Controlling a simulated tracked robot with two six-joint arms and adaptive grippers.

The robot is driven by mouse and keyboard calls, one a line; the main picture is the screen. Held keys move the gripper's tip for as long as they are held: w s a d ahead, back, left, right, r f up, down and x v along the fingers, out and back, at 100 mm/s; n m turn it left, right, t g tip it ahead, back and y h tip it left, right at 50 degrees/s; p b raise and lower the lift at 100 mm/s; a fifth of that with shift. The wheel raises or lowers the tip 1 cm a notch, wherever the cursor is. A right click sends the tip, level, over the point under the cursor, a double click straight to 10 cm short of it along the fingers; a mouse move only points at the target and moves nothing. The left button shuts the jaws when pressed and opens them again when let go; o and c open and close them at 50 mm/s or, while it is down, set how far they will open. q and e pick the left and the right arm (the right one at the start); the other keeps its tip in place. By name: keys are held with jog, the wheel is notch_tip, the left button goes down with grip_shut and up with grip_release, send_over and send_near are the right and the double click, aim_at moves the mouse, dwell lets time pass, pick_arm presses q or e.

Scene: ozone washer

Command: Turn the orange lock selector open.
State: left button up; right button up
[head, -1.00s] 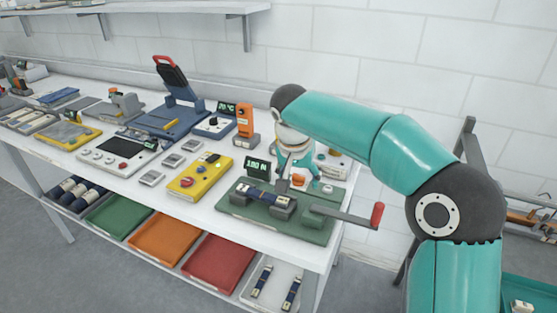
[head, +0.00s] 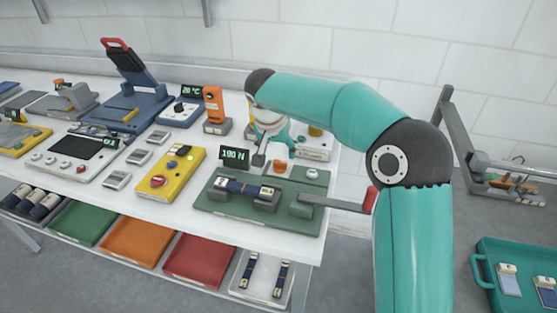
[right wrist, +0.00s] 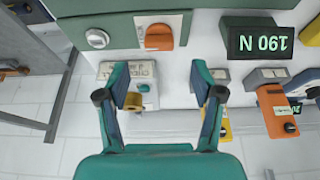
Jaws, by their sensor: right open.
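The orange lock selector (right wrist: 159,36) is a small knob on a pale plate on the green fixture (right wrist: 120,22), ahead of my right fingers in the right wrist view. In the head view the selector (head: 280,165) shows low beside my gripper, partly hidden. My right gripper (right wrist: 162,85) is open and empty, its two fingers spread either side of the selector's line but apart from it. In the head view my right gripper (head: 268,147) hangs just behind the selector. The fixture holds a dark blue strapped part (head: 246,189) and a red-handled lever (head: 345,203). My left gripper is not in view.
A display reading 190 N (head: 233,155) stands left of the selector. An orange upright device (head: 213,105) and a yellow box (head: 171,173) are further left. A labelled block with a brass-coloured knob (right wrist: 139,88) sits behind, between my fingers in the wrist view.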

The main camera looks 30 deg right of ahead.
aim_at(280, 162)
jog(key=x, duration=0.6)
jog(key=shift+c, duration=0.2)
jog(key=c, duration=1)
jog(key=shift+a, duration=0.15)
jog(key=shift+c, duration=0.6)
